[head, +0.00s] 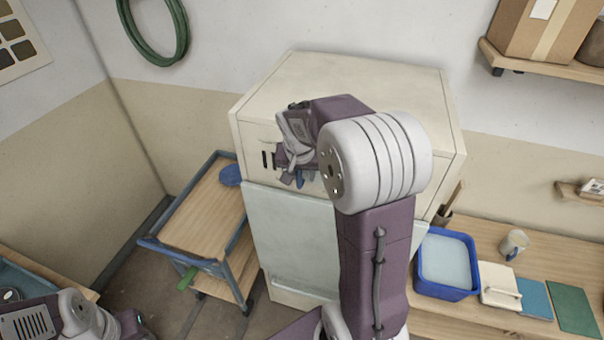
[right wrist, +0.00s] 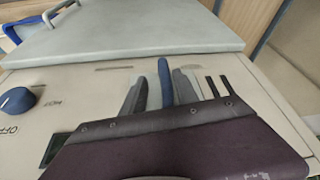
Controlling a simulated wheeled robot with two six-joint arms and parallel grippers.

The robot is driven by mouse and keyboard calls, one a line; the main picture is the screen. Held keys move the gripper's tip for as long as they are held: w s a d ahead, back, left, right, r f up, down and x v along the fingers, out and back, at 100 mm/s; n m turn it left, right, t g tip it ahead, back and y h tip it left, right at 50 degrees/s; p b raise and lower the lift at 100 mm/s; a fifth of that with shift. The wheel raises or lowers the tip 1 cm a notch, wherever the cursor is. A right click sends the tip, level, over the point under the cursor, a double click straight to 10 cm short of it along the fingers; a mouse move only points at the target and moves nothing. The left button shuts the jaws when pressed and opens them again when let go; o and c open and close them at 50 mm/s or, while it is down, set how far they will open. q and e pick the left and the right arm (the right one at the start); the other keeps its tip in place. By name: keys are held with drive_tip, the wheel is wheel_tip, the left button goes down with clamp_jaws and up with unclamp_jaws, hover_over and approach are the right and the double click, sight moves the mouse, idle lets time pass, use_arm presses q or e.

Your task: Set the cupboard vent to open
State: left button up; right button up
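The cream cupboard (head: 345,80) stands against the back wall with a pale door (head: 290,235) below its control panel. My right gripper (head: 296,180) is at this panel. In the right wrist view a blue upright lever (right wrist: 165,80) stands between the two grey fingers of the gripper (right wrist: 159,90). A small gap shows on the lever's left; the right finger is very close to it, and contact cannot be told. Dark slots (right wrist: 222,88) lie right of the fingers. My left gripper (head: 135,325) is partly seen at the bottom left; its fingers are unclear.
A blue knob (right wrist: 16,101) with lettering sits left of the fingers. A wooden-topped cart (head: 205,205) stands left of the cupboard. A blue tub (head: 445,265) and a mug (head: 514,244) stand on the right bench. My right arm hides part of the cupboard front.

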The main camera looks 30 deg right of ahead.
drive_tip(key=shift+w+a, duration=0.1)
drive_tip(key=shift+a+r, duration=0.2)
drive_tip(key=shift+r, duration=0.15)
drive_tip(key=b+v, duration=0.1)
drive_tip(key=v, duration=0.7)
drive_tip(key=shift+d+r+b, duration=0.15)
drive_tip(key=shift+b, duration=0.25)
drive_tip(key=shift+s, duration=0.25)
